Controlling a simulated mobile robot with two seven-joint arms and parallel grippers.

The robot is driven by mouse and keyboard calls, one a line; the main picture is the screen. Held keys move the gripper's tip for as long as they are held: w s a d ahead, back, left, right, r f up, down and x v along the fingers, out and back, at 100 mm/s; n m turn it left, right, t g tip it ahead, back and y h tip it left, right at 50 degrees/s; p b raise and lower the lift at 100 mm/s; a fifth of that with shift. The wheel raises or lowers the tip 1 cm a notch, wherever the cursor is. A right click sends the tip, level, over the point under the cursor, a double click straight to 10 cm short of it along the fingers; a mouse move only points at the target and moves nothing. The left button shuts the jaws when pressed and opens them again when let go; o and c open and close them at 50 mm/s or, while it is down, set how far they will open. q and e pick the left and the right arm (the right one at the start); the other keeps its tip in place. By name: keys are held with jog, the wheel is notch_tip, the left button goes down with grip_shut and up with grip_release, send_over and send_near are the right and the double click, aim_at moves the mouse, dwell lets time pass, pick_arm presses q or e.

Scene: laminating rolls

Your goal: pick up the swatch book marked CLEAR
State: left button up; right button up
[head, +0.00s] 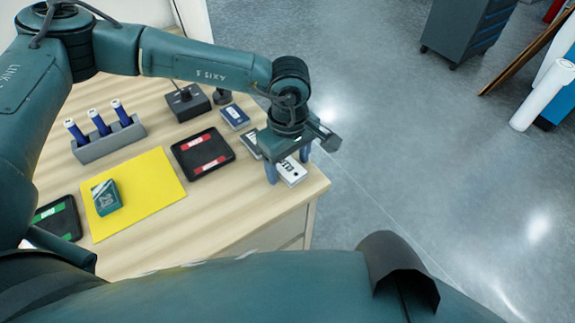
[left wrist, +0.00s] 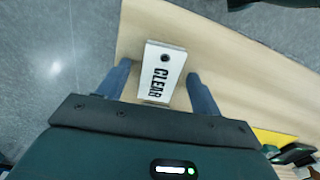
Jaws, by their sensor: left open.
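The white swatch book marked CLEAR (left wrist: 163,72) lies flat on the table, with its black lettering and a dark round hole near one end in the left wrist view. In the head view the white book (head: 291,171) shows near the table's right edge, partly hidden by my gripper. My left gripper (left wrist: 162,82) is open, with one finger on each side of the book and a gap on both sides. In the head view the left gripper (head: 288,168) points down over the book. My right gripper is not in view.
A grey-and-white book (head: 250,143) and a blue one (head: 235,116) lie close by. A black tray with red marks (head: 203,154), a yellow mat (head: 150,173) bearing a green box (head: 106,197), and a grey rack (head: 108,142) of blue rolls stand further left. The table edge is close.

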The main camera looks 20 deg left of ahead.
pick_arm(q)
jog(key=c, duration=1.1)
jog(key=shift+o, duration=0.2)
jog(key=shift+r, duration=0.1)
